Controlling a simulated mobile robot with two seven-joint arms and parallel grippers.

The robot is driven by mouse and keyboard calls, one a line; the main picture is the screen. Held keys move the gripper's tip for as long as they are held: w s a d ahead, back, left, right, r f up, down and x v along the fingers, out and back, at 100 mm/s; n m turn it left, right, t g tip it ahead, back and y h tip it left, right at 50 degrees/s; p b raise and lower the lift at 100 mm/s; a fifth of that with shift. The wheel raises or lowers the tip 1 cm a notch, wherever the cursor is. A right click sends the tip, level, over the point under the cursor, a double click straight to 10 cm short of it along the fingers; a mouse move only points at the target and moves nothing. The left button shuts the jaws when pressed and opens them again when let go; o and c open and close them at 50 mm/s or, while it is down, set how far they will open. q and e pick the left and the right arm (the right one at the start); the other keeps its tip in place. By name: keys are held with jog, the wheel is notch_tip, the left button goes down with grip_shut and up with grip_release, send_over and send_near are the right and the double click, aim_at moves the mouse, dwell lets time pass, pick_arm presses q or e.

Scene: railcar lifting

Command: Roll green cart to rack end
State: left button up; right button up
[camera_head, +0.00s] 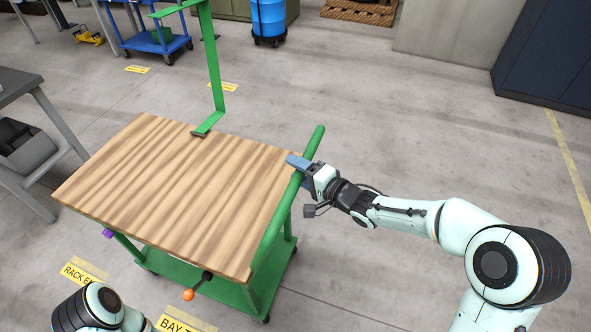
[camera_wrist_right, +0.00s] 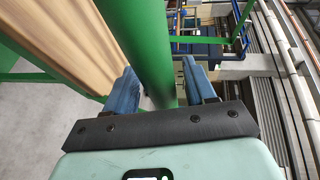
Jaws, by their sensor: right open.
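The green cart has a striped wooden top (camera_head: 180,185) and a green push bar (camera_head: 285,205) along its right side. A green upright post (camera_head: 213,65) rises from its far edge. A lever with an orange knob (camera_head: 188,295) sticks out at the near side. My right gripper (camera_head: 299,162) is at the far part of the push bar. In the right wrist view the green bar (camera_wrist_right: 135,45) runs between the open blue fingers (camera_wrist_right: 160,88), with a gap visible on the right side. Of my left arm only a rounded link shows at the bottom left; its gripper is out of view.
A floor label reading "RACK E..." (camera_head: 80,275) lies left of the cart, and a "BAY" label (camera_head: 180,324) lies at the bottom. A grey table (camera_head: 20,85) stands at the left. A blue cart (camera_head: 155,40) and a blue drum (camera_head: 268,18) stand behind. The floor at right is clear.

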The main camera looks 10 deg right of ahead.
jog(key=shift+w+a+f, duration=0.1)
jog(key=shift+w+a, duration=0.15)
jog(key=shift+w, duration=0.2)
grip_shut()
jog(key=shift+a, duration=0.15)
